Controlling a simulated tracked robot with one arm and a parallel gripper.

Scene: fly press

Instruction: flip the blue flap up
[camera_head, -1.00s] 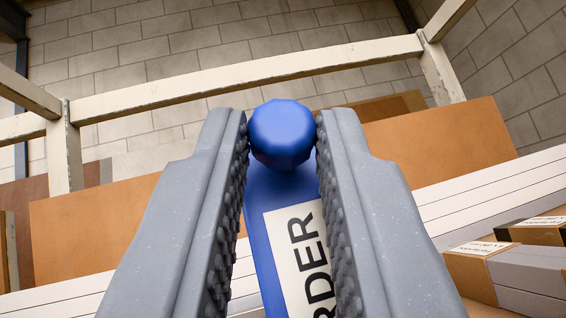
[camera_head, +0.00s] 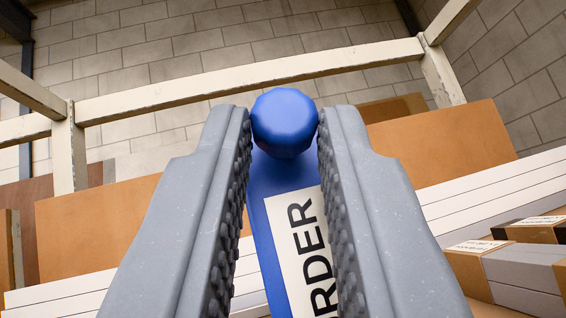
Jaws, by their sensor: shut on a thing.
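The blue flap (camera_head: 264,205) shows between my two fingers, with a white label (camera_head: 305,240) carrying black letters that end in "RDER". A round blue knob (camera_head: 284,123) sits at the flap's far end. My gripper (camera_head: 284,130) is shut on the knob, with one grey ribbed fingertip on its left side and one on its right. The fingers hide the flap's side edges and part of the label. The flap's near end runs out of the bottom of the view.
A cream metal rail frame (camera_head: 250,77) crosses behind the knob. Brown boards (camera_head: 440,140) and long white slats (camera_head: 500,190) lie below it. Labelled boxes (camera_head: 525,265) stand at the lower right. A grey block wall or floor (camera_head: 150,40) fills the back.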

